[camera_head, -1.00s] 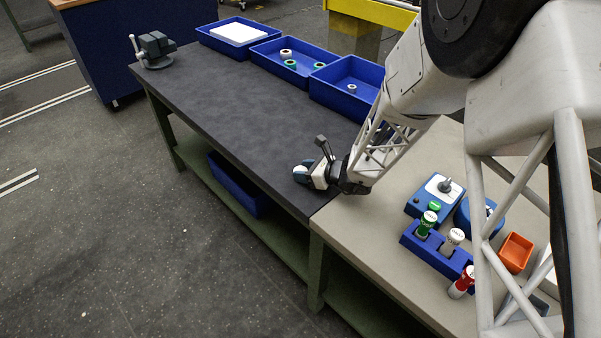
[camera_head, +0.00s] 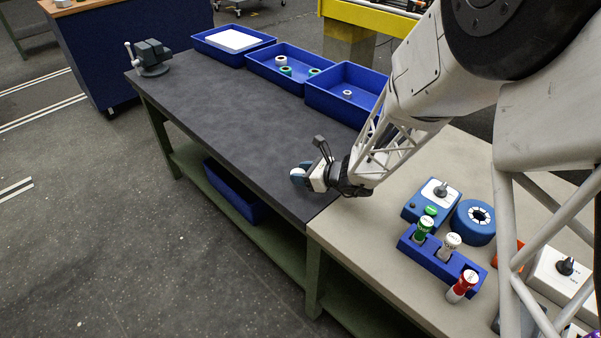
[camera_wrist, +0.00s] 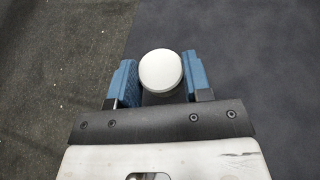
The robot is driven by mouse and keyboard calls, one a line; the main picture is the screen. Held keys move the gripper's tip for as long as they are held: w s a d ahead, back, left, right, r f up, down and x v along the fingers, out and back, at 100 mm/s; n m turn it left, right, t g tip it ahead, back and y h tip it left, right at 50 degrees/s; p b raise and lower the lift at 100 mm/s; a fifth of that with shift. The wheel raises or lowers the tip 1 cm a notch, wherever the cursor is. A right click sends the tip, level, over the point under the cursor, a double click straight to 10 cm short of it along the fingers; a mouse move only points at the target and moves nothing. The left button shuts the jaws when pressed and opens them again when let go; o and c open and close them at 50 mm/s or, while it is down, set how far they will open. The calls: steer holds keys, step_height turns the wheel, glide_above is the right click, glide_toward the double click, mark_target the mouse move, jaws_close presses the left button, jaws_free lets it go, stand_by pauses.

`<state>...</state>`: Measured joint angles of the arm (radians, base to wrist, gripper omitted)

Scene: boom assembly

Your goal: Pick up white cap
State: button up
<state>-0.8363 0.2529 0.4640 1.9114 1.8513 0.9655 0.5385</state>
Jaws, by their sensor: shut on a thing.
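The white cap (camera_wrist: 160,70) shows in the wrist view as a round white disc between the two blue fingers of my gripper (camera_wrist: 158,82). The fingers stand on both sides of it and my gripper is shut on it. In the head view my gripper (camera_head: 300,174) is over the front edge of the dark table, near its right end. The cap is hard to make out there, largely hidden by the blue fingers.
The dark table (camera_head: 220,105) is mostly clear. Blue trays (camera_head: 335,107) line its back, some holding small rings. A grey vise (camera_head: 152,56) stands at the far left. On the beige table, a blue rack (camera_head: 432,258) holds green, white and red-capped tubes.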

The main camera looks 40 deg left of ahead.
steer(key=s+d, duration=0.2)
steer(key=d, duration=0.2)
steer(key=s+d+r, duration=0.1)
steer(key=s+d, duration=0.4)
steer(key=d, duration=0.2)
steer(key=shift+s+d+r, duration=0.2)
steer(key=shift+s+d, duration=0.1)
steer(key=shift+d, duration=0.05)
